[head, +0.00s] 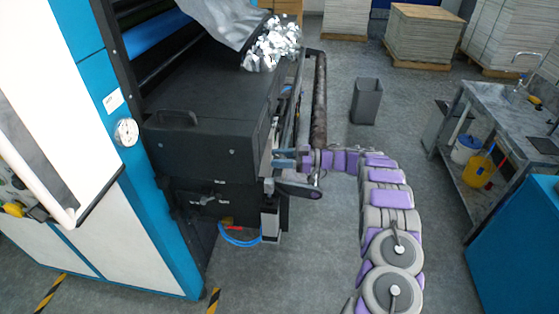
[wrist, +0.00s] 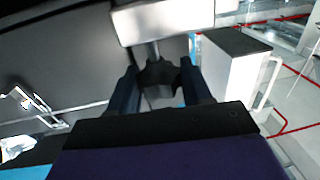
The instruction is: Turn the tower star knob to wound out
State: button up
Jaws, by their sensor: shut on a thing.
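The star knob (wrist: 158,72) is dark and lobed. In the wrist view it sits between the two fingers of my gripper (wrist: 158,86), at the end of a short shaft below a pale metal block (wrist: 165,20). My gripper is shut on the knob. In the head view my gripper (head: 284,160) reaches left to the side of the black machine unit (head: 215,140). The knob cannot be made out there, and its turn position cannot be read.
A long dark roller (head: 320,95) runs behind my gripper. A grey bin (head: 366,101) stands on the floor beyond. A sink bench (head: 490,110) is at the right, with open floor between.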

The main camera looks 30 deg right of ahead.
jog(key=shift+w+d+r+n+g+y+b, duration=0.15)
jog(key=shift+n+g+y+b, duration=0.2)
jog(key=shift+n+g, duration=0.35)
jog(key=shift+s+a+r+n+g+y+b, duration=0.15)
jog(key=shift+n+g+y, duration=0.25)
jog(key=shift+g, duration=0.5)
jog(key=o, duration=0.6)
jog(key=shift+w+d, duration=0.1)
jog(key=o, duration=0.4)
jog(key=shift+d+f, duration=0.1)
jog(key=shift+f, duration=0.1)
jog(key=shift+c, duration=0.2)
